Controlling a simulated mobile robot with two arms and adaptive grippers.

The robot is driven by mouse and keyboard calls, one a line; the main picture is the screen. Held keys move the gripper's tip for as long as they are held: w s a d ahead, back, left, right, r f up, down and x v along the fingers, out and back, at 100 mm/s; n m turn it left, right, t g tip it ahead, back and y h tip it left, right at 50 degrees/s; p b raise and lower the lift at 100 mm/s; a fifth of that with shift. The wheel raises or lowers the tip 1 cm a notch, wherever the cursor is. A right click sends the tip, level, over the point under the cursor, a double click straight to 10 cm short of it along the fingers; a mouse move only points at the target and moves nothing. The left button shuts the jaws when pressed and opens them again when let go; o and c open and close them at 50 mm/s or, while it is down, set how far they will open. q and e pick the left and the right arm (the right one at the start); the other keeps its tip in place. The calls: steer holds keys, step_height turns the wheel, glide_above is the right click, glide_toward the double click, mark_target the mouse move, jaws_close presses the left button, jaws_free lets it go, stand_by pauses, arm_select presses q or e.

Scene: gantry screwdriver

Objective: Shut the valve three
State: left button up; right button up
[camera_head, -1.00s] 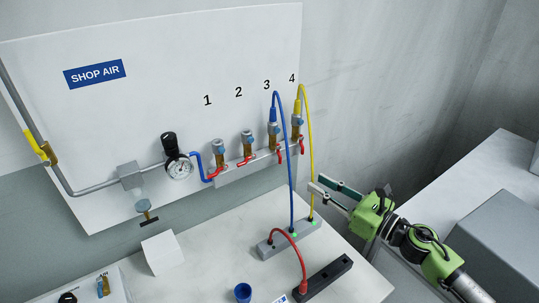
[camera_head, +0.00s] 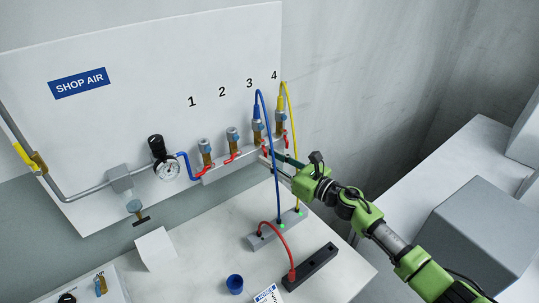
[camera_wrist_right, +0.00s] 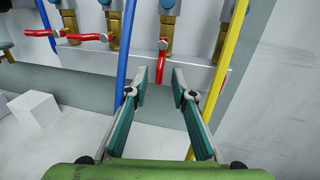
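Valve three (camera_head: 257,128) is the brass valve under the label 3, with the blue hose (camera_head: 266,110) on its top. In the right wrist view its red handle (camera_wrist_right: 163,55) hangs straight down from the valve body (camera_wrist_right: 168,30). My right gripper (camera_head: 268,160) is at the manifold just below valve three. In the right wrist view the right gripper (camera_wrist_right: 160,80) is open and empty, its fingertips to either side of the handle's lower end; I cannot tell whether they touch it. My left gripper is not in view.
The yellow hose (camera_wrist_right: 228,50) runs down from valve four, right of my fingers, and the blue hose (camera_wrist_right: 125,50) hangs to their left. Valves one (camera_head: 205,150) and two (camera_head: 233,138) have handles turned left. The bench (camera_head: 200,255) holds a blue cup (camera_head: 235,283) and a black strip (camera_head: 310,266).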

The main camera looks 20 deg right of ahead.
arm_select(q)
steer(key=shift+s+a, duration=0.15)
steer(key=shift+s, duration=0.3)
arm_select(e)
steer(key=shift+w+a, duration=0.3)
steer(key=shift+w, duration=0.05)
jaws_close()
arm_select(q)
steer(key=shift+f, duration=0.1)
